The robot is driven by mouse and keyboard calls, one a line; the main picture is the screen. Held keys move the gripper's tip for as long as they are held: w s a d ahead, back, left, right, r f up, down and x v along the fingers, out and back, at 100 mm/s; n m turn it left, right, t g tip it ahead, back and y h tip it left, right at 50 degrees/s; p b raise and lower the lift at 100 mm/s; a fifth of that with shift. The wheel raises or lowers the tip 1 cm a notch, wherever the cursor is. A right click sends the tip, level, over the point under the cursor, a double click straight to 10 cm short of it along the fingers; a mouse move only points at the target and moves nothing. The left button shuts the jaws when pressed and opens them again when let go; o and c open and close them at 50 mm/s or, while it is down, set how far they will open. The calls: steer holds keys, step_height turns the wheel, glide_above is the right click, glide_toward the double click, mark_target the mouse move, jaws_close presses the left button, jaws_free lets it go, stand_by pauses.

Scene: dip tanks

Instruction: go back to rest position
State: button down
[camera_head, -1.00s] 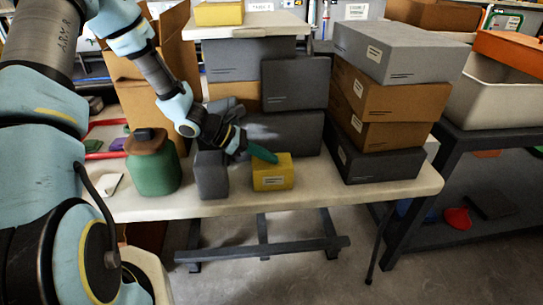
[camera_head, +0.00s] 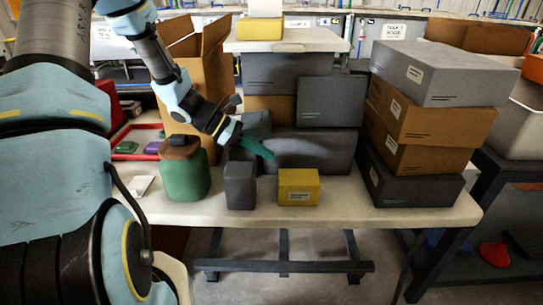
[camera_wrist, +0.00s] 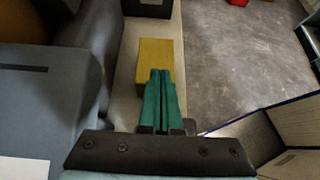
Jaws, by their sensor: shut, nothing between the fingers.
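My gripper (camera_head: 257,148) is in the air above the table, above and to the left of a small yellow box (camera_head: 299,187). Its green fingers are pressed together with nothing between them. The wrist view shows the shut fingers (camera_wrist: 160,98) in front of the yellow box (camera_wrist: 155,62), which sits below them on the table. In the head view, the gripper has grey boxes behind it. No contact with the yellow box is visible.
On the table (camera_head: 420,217) stand a green jar (camera_head: 184,178), a small dark grey box (camera_head: 240,185) and large grey boxes (camera_head: 315,149). A tall stack of boxes (camera_head: 425,122) stands right. A red tray (camera_head: 152,133) lies left. Open floor (camera_head: 330,285) shows in front.

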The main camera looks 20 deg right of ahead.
steer(key=s+a+r+m+t+y, duration=0.2)
steer(key=a+m+y, duration=0.3)
steer(key=a, duration=0.8)
steer(key=s+a+r+m+t+y, duration=0.3)
steer(key=a+m, duration=0.6)
steer(key=a, duration=0.4)
steer(key=shift+r+m+t+y, duration=0.35)
steer(key=shift+r+y, duration=0.25)
steer(key=shift+y, duration=0.4)
